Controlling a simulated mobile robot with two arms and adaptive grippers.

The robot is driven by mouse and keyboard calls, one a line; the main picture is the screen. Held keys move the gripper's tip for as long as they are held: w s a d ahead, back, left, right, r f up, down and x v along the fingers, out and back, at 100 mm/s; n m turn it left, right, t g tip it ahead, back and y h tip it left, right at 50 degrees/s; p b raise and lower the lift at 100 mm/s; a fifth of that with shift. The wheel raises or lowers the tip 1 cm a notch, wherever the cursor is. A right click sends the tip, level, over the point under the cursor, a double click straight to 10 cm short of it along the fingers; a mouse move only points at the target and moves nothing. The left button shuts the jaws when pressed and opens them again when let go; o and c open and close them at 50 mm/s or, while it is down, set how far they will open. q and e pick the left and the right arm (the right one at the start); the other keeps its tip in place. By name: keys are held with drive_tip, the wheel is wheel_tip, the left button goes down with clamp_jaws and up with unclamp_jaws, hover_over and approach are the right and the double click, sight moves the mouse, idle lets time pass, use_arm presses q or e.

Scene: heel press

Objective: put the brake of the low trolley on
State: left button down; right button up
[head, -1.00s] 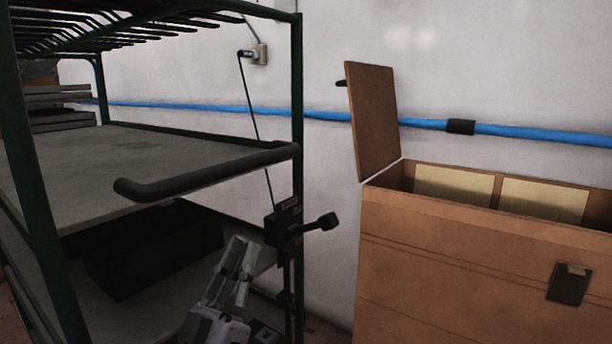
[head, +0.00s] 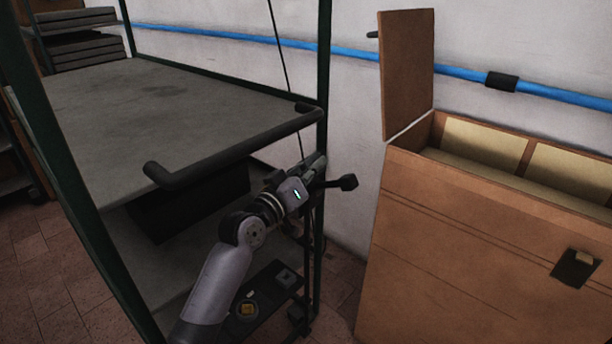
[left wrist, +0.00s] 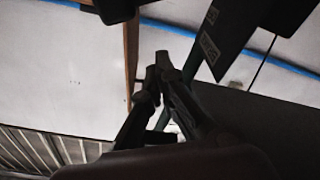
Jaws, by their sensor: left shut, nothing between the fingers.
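The trolley is a dark green frame with grey shelves (head: 190,95) and a black push handle (head: 235,145). A black lever with a knob (head: 346,183) sticks out to the right of its right post. I cannot tell whether this lever is the brake, nor how it is set. My left gripper (head: 318,164) is shut and empty, in front of the post just above and left of the knob. I cannot tell whether it touches anything. Its closed fingers (left wrist: 160,75) also show in the left wrist view. My right gripper is not in view.
A brown crate (head: 480,245) with a raised lid panel (head: 407,75) stands to the right. A small dark stand (head: 270,290) with a yellow item on it is low beside the trolley. A blue pipe (head: 455,72) runs along the wall. Tiled floor shows at lower left.

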use_arm(q)
drive_tip(key=shift+w+d+f+b, duration=0.2)
drive_tip(key=shift+w+d+f, duration=0.15)
drive_tip(key=shift+d+f, duration=0.4)
drive_tip(key=shift+w+d+f+b, duration=0.15)
drive_tip(key=shift+w+d+f, duration=0.2)
drive_tip(key=shift+d+f, duration=0.4)
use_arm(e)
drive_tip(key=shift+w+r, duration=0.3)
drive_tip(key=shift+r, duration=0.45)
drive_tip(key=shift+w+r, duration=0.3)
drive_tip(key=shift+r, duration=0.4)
use_arm(q)
drive_tip(key=shift+f, duration=0.1)
wheel_tip(320, 180, down, 9)
drive_tip(key=s+d+m+g+h+b, duration=0.1)
drive_tip(key=m+b, duration=0.3)
drive_tip(key=m, duration=0.9)
drive_tip(key=shift+s+d+m+g+h+b, duration=0.3)
drive_tip(key=shift+s+d+m+h+b, duration=0.25)
drive_tip(key=shift+d, duration=0.25)
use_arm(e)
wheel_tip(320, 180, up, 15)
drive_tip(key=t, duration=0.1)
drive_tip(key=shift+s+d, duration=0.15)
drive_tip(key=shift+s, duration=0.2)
use_arm(q)
drive_tip(key=shift+w+f, duration=0.1)
drive_tip(key=shift+f, duration=0.05)
